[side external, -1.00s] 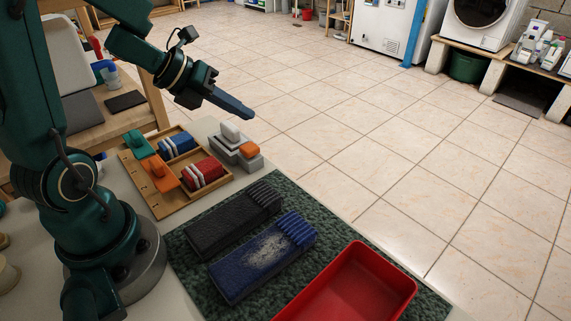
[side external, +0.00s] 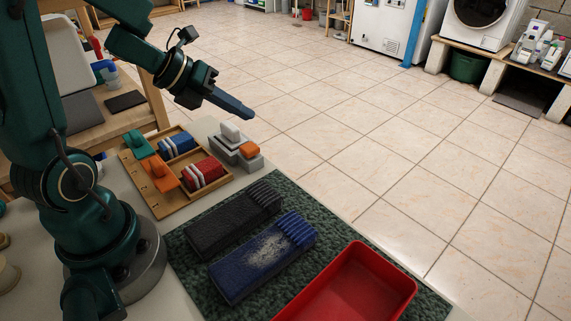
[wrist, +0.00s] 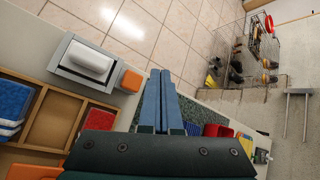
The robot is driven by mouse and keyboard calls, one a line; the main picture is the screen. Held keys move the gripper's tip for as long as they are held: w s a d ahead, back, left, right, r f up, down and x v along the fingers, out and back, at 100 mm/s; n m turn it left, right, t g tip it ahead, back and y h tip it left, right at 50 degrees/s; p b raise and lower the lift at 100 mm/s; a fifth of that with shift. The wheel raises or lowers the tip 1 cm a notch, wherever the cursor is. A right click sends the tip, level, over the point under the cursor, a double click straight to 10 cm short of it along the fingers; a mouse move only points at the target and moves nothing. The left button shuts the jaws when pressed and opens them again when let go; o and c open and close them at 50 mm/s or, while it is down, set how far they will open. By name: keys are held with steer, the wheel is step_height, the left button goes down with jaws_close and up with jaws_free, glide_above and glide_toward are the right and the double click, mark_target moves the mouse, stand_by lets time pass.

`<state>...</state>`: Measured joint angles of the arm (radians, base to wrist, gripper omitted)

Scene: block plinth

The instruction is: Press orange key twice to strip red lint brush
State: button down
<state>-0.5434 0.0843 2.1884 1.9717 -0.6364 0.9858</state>
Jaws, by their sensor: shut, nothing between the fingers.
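The orange key (side external: 249,150) sits at the near end of the grey plinth (side external: 251,163), beside a white rounded block (side external: 231,131). In the wrist view the orange key (wrist: 132,81) is left of my fingers. A red piece with white bands (side external: 203,173), probably the red lint brush, lies in the wooden tray (side external: 160,205). My gripper (side external: 246,113) is shut and empty, in the air above the plinth area and apart from the key. Its blue fingers are together in the wrist view (wrist: 161,80).
The tray also holds a blue banded piece (side external: 177,145), a green piece (side external: 138,145) and an orange piece (side external: 160,176). A black brush (side external: 235,220) and a lint-covered blue brush (side external: 264,258) lie on the green mat (side external: 190,264). A red bin (side external: 350,288) stands nearer.

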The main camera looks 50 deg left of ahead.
step_height(320, 180, up, 4)
steer(key=shift+f, duration=0.1)
stand_by(0.4)
glide_toward(253, 147)
steer(key=shift+w+d+f, duration=0.3)
steer(key=shift+w+f, duration=0.15)
steer(key=shift+w, duration=0.35)
steer(key=shift+w+d+f, duration=0.25)
steer(key=shift+w+f, duration=0.25)
steer(key=shift+w, duration=0.35)
steer(key=shift+w+d+f, duration=0.3)
steer(key=shift+w+f, duration=0.15)
steer(key=shift+w, duration=0.35)
steer(key=shift+f, duration=0.1)
steer(key=shift+f, duration=0.3)
steer(key=shift+f, duration=0.8)
stand_by(1.0)
steer(key=shift+r, duration=1.25)
